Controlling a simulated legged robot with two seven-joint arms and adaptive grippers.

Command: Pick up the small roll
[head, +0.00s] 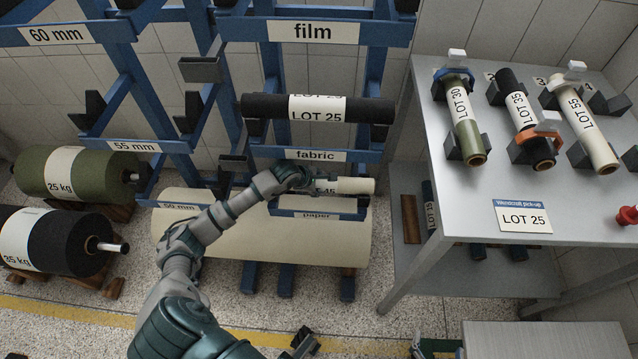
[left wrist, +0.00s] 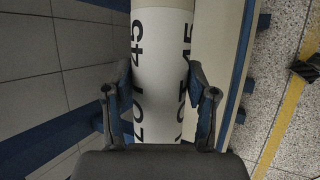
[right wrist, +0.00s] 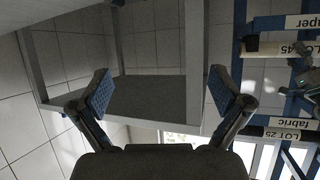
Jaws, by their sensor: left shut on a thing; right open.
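The small cream roll (head: 355,186) with a white LOT 45 label lies on the rack's paper level. My left gripper (head: 308,179) is shut around it near its labelled middle. In the left wrist view the roll (left wrist: 160,70) runs between the two fingers, which touch its sides. The gripper and wrist hide the roll's left part in the head view. My right gripper (right wrist: 162,90) is open and empty, with nothing between its fingers in the right wrist view.
A black LOT 25 roll (head: 260,107) lies on the fabric level above. A large cream roll (head: 200,225) is below and behind. On the right, a grey table (head: 465,190) holds three rolls in cradles and a LOT 25 card (head: 524,217). Heavy rolls (head: 85,175) stand at left.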

